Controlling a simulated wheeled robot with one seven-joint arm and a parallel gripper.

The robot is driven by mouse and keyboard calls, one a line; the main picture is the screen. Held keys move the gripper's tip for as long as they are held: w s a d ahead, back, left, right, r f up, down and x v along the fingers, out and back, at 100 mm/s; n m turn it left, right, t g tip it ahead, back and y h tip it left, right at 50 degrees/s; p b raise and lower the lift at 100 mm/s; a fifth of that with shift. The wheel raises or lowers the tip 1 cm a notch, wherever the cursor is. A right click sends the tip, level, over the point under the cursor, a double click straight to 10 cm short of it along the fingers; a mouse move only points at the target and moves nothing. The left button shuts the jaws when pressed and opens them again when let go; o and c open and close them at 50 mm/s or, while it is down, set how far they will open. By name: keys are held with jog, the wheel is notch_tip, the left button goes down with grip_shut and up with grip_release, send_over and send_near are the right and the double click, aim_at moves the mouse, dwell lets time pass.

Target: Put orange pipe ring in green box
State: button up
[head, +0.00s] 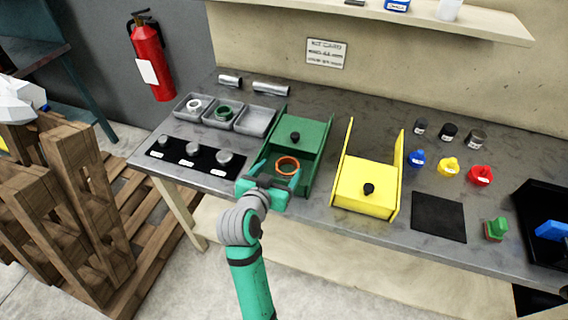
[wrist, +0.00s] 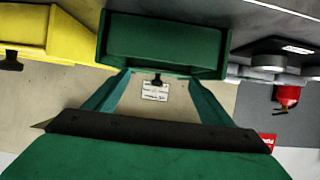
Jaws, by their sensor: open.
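The green box (head: 311,135) stands on the grey bench with its front part open and a black knob on its sliding green top. The orange pipe ring (head: 287,166) appears inside the open front part of the green box, lying apart from its knobbed top. My gripper (head: 271,176) is open at the front of the green box, just in front of the ring. In the wrist view the spread fingers (wrist: 160,76) point at the green box (wrist: 165,45). The ring does not show there, and nothing is seen between the fingers.
A yellow box (head: 366,198) with a black knob stands to the right. Grey trays (head: 256,121) holding a white and a green ring lie to the left, behind a black strip with several knobs (head: 190,155). A dark mat (head: 438,217) and coloured items lie farther right.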

jog(key=v, duration=0.3)
jog(key=shift+s, duration=0.25)
dwell(0.4)
